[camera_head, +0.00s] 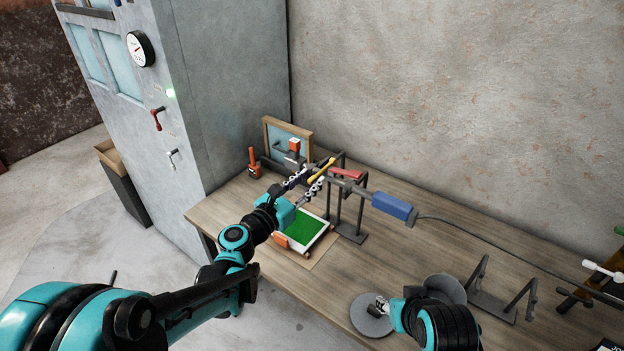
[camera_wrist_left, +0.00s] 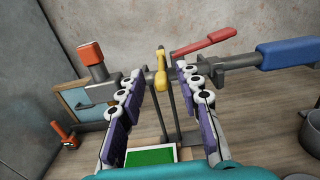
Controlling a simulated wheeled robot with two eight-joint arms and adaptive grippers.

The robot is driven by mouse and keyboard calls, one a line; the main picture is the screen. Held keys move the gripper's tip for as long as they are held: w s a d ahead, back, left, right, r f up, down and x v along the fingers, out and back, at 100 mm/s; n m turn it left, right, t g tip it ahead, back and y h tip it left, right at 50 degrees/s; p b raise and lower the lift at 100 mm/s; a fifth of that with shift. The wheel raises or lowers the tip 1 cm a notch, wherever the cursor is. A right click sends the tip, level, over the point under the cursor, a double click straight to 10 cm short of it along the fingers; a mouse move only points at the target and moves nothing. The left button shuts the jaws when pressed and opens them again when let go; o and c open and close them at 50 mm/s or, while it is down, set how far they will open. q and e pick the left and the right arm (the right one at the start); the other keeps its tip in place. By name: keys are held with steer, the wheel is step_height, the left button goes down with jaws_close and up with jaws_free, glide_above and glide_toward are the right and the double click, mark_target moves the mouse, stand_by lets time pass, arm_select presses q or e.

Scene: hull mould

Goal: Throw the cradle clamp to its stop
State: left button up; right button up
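The likely cradle clamp is a yellow lever (camera_head: 327,166) on the dark metal stand (camera_head: 338,218) that carries a blue-handled tool (camera_head: 393,206). In the left wrist view the yellow lever (camera_wrist_left: 160,67) stands nearly upright, beyond and between the fingertips. My left gripper (camera_head: 314,178) is open around the lever's line, with a visible gap on both sides in the wrist view (camera_wrist_left: 161,78). I cannot tell how deep the lever sits between the fingers. My right gripper (camera_head: 381,305) is low at the front of the bench, mostly hidden by its own arm; its fingers' state is unclear.
A red lever (camera_head: 346,173) sits on the tool close right of the yellow one, and an orange-topped block (camera_head: 294,145) is at its left end. A cable (camera_head: 480,231) trails right. A green-lined tray (camera_head: 304,232) lies below. Empty brackets (camera_head: 492,302) stand right.

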arm_select(q)
steer(key=shift+x, duration=0.9)
jaws_close()
